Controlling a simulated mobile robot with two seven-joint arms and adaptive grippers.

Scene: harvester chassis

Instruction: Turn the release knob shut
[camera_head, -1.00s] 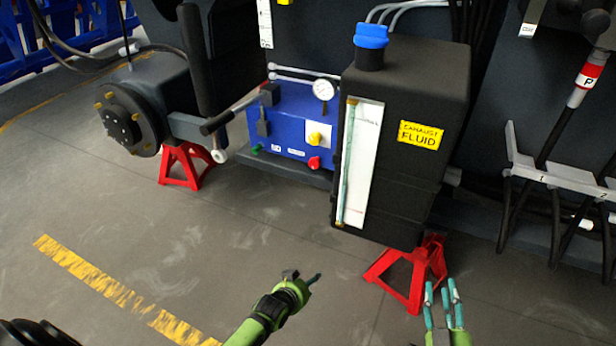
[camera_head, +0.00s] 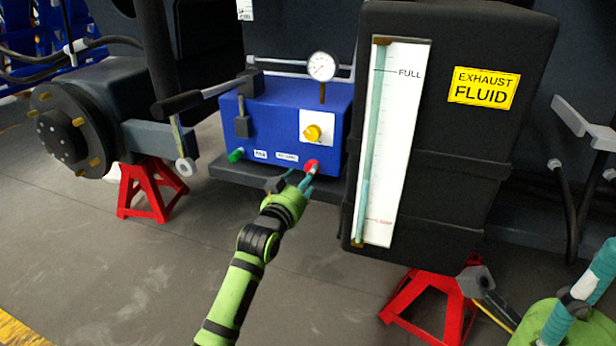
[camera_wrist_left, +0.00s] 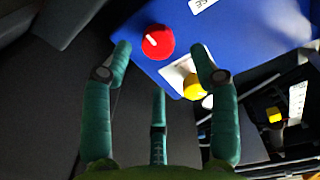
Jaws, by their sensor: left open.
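The blue box (camera_head: 275,118) carries a round red knob (camera_head: 311,166) low on its front and a yellow knob (camera_head: 313,132) on a white plate above it. I cannot read which one is labelled release. My left gripper (camera_head: 300,182) is just below the red knob and partly overlaps it. In the left wrist view, the red knob (camera_wrist_left: 158,42) with a white pointer line lies between the spread fingertips of my open left gripper (camera_wrist_left: 162,58), with no visible contact. The yellow knob (camera_wrist_left: 193,87) is by the right finger. My right gripper (camera_head: 590,285) is partly cut off at the lower right.
A green knob (camera_head: 236,155) and a pressure gauge (camera_head: 321,67) are on the blue box. The black exhaust fluid tank (camera_head: 450,150) stands close to its right. Red jack stands (camera_head: 150,190) are on the floor. The floor front left is clear.

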